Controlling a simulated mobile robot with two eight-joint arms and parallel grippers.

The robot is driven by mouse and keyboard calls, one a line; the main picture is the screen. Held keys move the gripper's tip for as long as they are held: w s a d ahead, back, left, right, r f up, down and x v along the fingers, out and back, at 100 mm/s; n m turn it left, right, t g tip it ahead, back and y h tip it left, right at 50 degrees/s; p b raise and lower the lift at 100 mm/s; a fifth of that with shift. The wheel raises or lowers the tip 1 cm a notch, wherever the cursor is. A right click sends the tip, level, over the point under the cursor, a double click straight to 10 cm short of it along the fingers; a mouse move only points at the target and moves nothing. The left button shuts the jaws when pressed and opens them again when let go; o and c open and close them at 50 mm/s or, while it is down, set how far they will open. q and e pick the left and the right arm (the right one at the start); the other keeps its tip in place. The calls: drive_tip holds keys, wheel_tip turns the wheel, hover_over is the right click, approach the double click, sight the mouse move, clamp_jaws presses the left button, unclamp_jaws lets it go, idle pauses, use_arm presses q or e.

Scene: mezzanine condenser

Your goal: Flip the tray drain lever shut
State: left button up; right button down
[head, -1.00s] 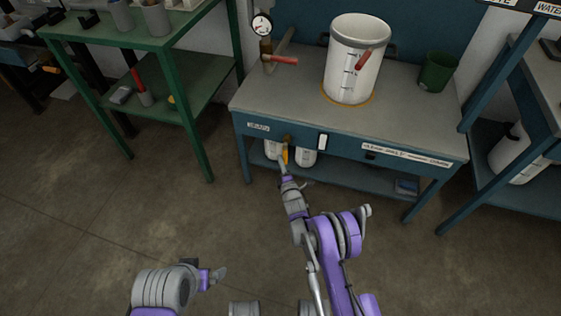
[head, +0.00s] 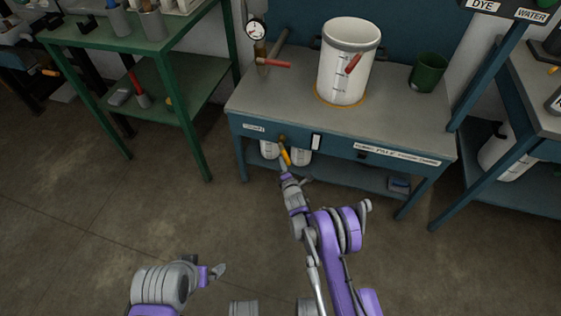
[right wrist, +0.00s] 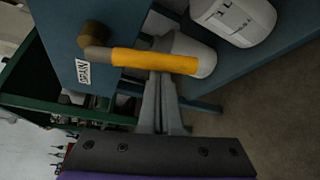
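The tray drain lever has a yellow handle (head: 285,157) on a brass pivot (head: 282,138) at the bench's front, by a DRAIN label (right wrist: 83,72). In the head view the handle hangs down, tilted slightly right. In the right wrist view the yellow handle (right wrist: 155,62) runs across the picture from the brass pivot (right wrist: 95,38). My right gripper (right wrist: 160,78) has its fingers together, with tips at the handle's side; I cannot tell whether they touch it. It also shows in the head view (head: 284,170). My left gripper (head: 219,272) is low and away from the bench; its opening is unclear.
The bench (head: 260,98) carries a large white bucket (head: 345,75), a green pot (head: 427,72) and a gauge (head: 256,30) by a red-handled valve. White containers (head: 300,157) stand on its lower shelf behind the lever. A green table (head: 150,55) stands left. The floor in front is clear.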

drive_tip(key=shift+s+d+r+n+g+h+p, duration=0.2)
drive_tip(key=shift+d+n+g+h, duration=0.1)
drive_tip(key=shift+d+n, duration=0.15)
drive_tip(key=shift+s+d+r+n+g+h+p, duration=0.1)
drive_tip(key=shift+d+r+n+g+h+p, duration=0.1)
drive_tip(key=shift+d+n+g, duration=0.15)
drive_tip(key=s+d+r+n+g+h+b, duration=0.1)
drive_tip(key=d+r+n+g+h+b, duration=0.1)
drive_tip(key=r+n+h, duration=0.4)
drive_tip(key=shift+s+d+r+n+g, duration=0.25)
drive_tip(key=shift+d+n+g, duration=0.25)
drive_tip(key=shift+d, duration=0.75)
drive_tip(key=shift+f+b, duration=0.1)
drive_tip(key=shift+b, duration=0.25)
drive_tip(key=s+a+r, duration=0.1)
drive_tip(key=s+a, duration=0.2)
drive_tip(key=s, duration=0.6)
drive_tip(key=shift+r, duration=0.25)
